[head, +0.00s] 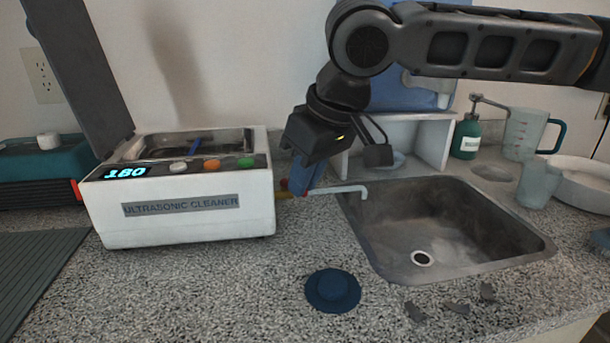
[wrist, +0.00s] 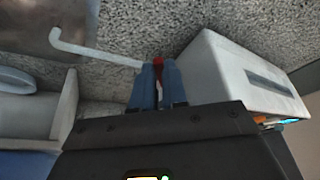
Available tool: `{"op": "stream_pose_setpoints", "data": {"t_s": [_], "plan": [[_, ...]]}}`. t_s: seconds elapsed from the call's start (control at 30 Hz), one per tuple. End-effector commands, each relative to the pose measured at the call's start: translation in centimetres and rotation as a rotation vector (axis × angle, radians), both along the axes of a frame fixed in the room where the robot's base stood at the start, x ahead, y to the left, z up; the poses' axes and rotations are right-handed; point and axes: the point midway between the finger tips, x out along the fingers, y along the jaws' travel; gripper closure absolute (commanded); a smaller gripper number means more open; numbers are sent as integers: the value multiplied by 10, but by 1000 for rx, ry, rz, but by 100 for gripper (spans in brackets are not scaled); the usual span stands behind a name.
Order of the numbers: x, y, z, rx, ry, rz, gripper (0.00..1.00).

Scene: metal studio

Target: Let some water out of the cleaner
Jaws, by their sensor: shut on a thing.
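The white ultrasonic cleaner (head: 190,220) stands on the counter at the left, lid raised, its display reading 180. Its label side also shows in the wrist view (wrist: 245,80). A white drain pipe (head: 340,190) runs from its right side and bends down over the sink's left edge; the pipe shows at upper left in the wrist view (wrist: 90,50). My gripper (head: 300,180) is at the cleaner's right side by the pipe. In the wrist view its blue fingers (wrist: 158,80) are closed on a small red valve handle (wrist: 158,62). No water flow is visible at the spout.
The steel sink (head: 500,222) is right of the cleaner, with its drain visible. A dark blue round lid (head: 333,291) lies on the counter in front. A white shelf (head: 432,145), green soap bottle (head: 467,137) and measuring jug (head: 524,133) stand behind the sink.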

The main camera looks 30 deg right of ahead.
Motion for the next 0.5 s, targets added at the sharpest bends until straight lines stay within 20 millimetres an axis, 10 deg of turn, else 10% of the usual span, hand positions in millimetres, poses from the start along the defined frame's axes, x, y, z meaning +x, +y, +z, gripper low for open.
{"op": "stream_pose_setpoints", "data": {"t_s": [0.5], "plan": [[2,-3,3,3,3,71,100]]}}
